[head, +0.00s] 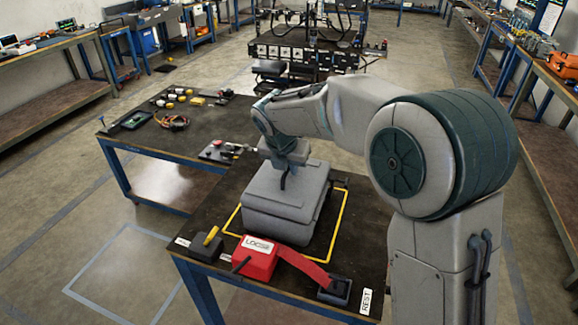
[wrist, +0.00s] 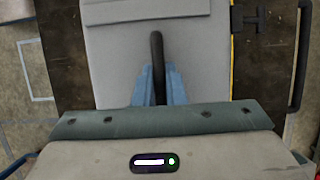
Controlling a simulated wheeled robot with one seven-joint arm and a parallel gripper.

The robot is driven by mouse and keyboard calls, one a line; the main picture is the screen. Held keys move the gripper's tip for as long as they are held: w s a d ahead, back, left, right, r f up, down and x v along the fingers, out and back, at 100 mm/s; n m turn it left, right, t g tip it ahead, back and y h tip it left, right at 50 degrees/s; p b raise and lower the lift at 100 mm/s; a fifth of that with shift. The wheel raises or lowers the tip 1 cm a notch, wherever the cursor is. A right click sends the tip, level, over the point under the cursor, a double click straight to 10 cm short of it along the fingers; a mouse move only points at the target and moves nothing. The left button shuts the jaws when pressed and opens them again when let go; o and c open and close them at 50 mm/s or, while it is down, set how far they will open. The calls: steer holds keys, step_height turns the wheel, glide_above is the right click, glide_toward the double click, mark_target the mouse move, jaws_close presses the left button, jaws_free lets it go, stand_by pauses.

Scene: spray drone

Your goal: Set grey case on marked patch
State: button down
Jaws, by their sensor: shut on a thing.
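The grey case (head: 288,206) is upright over the yellow-outlined patch (head: 341,228) on the dark table. In the wrist view, the blue fingers of my gripper (wrist: 158,85) sit on both sides of the handle (wrist: 157,50), over the pale lid of the case (wrist: 110,60). A strip of yellow line shows at the lid's right edge.
A red box marked LOOSE (head: 256,258) with a red strap stands at the table's front edge, near the case. A yellow-handled dark item (head: 208,242) and a dark block (head: 335,290) flank it. Small parts (head: 220,152) lie behind left. A dark rack (head: 305,50) stands behind.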

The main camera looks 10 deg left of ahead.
steer(key=c, duration=1.5)
jaws_free()
steer(key=v, duration=1.2)
steer(key=s+d+f+m, duration=0.2)
steer(key=s+d+m, duration=0.3)
steer(key=d+m, duration=0.3)
steer(key=s+d+f+m+g, duration=0.1)
steer(key=s+d+m, duration=0.3)
steer(key=d+m, duration=0.4)
steer(key=s+d+f+m, duration=0.2)
steer(key=s+d+m, duration=0.3)
steer(key=d+m, duration=0.3)
steer(key=s+d+f+m, duration=0.4)
steer(key=s+m, duration=0.3)
steer(key=m, duration=0.3)
steer(key=shift+s+f+g+y, duration=0.2)
steer(key=shift+s+g+y, duration=0.1)
steer(key=shift+y, duration=0.1)
steer(key=shift+d, duration=0.1)
